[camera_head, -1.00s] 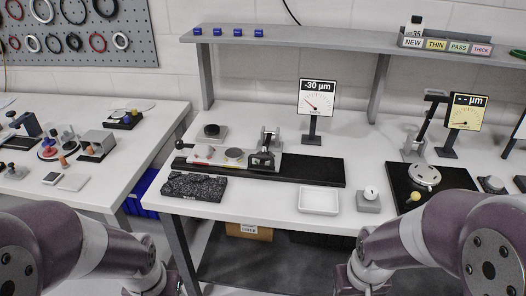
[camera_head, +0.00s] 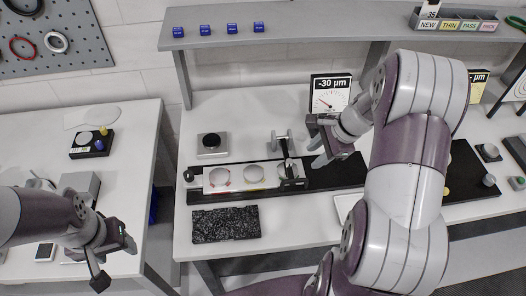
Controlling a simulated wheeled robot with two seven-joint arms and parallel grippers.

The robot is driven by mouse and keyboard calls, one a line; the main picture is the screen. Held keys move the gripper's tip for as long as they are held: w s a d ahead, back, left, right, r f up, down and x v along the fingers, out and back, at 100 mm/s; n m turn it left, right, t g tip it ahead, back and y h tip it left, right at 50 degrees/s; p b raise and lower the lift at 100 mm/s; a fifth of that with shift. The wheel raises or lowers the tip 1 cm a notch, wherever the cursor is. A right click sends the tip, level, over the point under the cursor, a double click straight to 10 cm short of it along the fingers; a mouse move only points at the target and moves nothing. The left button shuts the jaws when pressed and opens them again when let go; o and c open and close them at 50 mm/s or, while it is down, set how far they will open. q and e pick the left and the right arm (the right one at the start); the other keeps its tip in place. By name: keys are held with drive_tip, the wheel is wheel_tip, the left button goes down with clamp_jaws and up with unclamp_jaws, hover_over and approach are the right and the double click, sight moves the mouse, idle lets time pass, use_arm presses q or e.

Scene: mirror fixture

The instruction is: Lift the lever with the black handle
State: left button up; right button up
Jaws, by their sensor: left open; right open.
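The mirror fixture has a pale carriage plate (camera_head: 235,180) with round discs on a long black base (camera_head: 335,175). Behind the plate's right end stands a grey bracket (camera_head: 275,140) with a slim black handle (camera_head: 286,152) slanting down toward a dark block (camera_head: 292,184). A small black ball knob (camera_head: 188,175) sits at the base's left end. My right gripper (camera_head: 318,148) is open and empty, to the right of the black handle and apart from it as far as I can tell. My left gripper (camera_head: 112,262) is open and empty by the left table's right edge.
A dark granite block (camera_head: 226,224) lies in front of the fixture. A gauge display reading -30 µm (camera_head: 330,92) stands behind my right gripper. A grey square with a black disc (camera_head: 212,145) lies behind the plate. A shelf (camera_head: 290,36) runs above.

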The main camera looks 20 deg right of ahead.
sight(295, 180)
drive_tip(key=shift+m, duration=0.4)
drive_tip(key=x, duration=0.3)
drive_tip(key=p+x, duration=0.1)
drive_tip(key=x, duration=0.3)
drive_tip(key=s+x, duration=0.1)
drive_tip(key=x, duration=0.3)
drive_tip(key=shift+f+p, duration=0.2)
drive_tip(key=shift+p, duration=0.15)
drive_tip(key=shift+s+f, duration=0.15)
drive_tip(key=shift+f, duration=0.1)
drive_tip(key=shift+s+d, duration=0.2)
drive_tip(key=shift+s, duration=0.2)
drive_tip(key=shift+w+a, duration=0.1)
drive_tip(key=shift+w, duration=0.1)
drive_tip(key=c, duration=0.4)
drive_tip(key=shift+w+f, duration=0.1)
drive_tip(key=shift+w, duration=0.05)
clamp_jaws()
use_arm(q)
drive_tip(key=shift+s+d+r, duration=0.35)
drive_tip(key=shift+s+r, duration=0.2)
drive_tip(key=shift+r, duration=0.05)
drive_tip(key=shift+s+d+r, duration=0.3)
drive_tip(key=shift+s+r, duration=0.2)
drive_tip(key=shift+r, duration=0.1)
